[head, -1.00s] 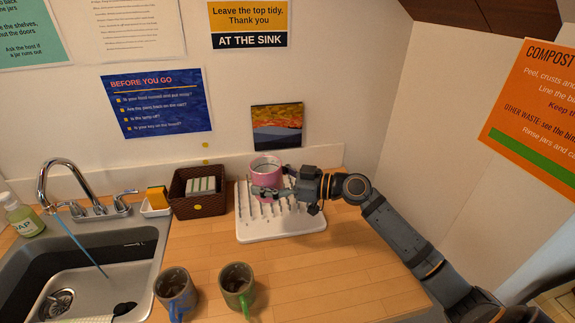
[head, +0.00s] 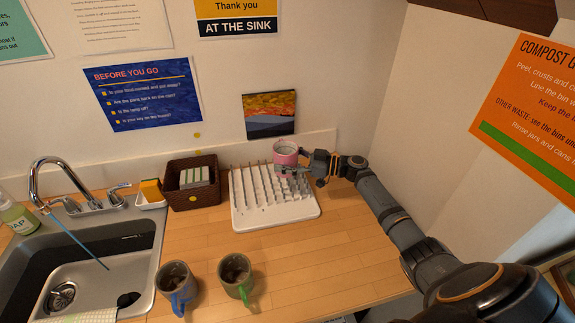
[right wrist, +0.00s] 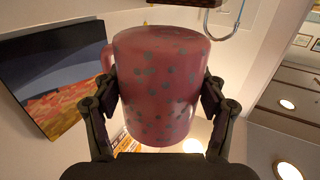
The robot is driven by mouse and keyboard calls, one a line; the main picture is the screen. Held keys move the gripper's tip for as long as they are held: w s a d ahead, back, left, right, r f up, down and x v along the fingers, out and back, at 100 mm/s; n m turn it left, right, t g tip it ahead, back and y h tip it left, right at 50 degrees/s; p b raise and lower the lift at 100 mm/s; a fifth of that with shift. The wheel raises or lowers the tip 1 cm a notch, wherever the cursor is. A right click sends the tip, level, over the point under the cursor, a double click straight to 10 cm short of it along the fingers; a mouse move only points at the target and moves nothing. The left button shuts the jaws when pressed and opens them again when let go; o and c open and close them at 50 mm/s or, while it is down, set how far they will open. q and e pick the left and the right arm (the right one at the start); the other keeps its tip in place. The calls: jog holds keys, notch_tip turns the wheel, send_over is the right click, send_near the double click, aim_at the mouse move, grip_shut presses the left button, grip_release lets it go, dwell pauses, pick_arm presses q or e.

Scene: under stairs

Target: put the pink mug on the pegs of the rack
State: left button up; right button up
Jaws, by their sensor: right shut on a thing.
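My right gripper (head: 292,170) is shut on the mug. In the right wrist view the mug (right wrist: 158,85), pink with grey dots, sits between both fingers, its handle at the left. The mug hides the pegs behind it, and I cannot tell whether its base touches them. The rack's left pegs stand bare. My left gripper is not in view.
A brown basket (head: 193,184) is left of the rack, beside the sink (head: 100,262). A small picture (head: 270,115) is behind. Counter right of the green mug is clear.

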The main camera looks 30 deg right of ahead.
jog(key=shift+w+d+f, duration=0.2)
jog(key=shift+d+f, duration=0.05)
jog(key=shift+f, duration=0.05)
jog(key=shift+w+d+f, duration=0.1)
jog(key=shift+d+f, duration=0.05)
jog(key=shift+f, duration=0.05)
jog(key=shift+w+d+f, duration=0.1)
jog(key=shift+d+f, duration=0.05)
jog(key=shift+f, duration=0.1)
notch_tip(320, 180, down, 3)
jog(key=shift+f, duration=0.1)
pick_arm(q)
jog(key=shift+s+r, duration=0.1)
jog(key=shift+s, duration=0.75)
pick_arm(e)
jog(key=shift+f, duration=0.15)
jog(key=o, duration=1.7)
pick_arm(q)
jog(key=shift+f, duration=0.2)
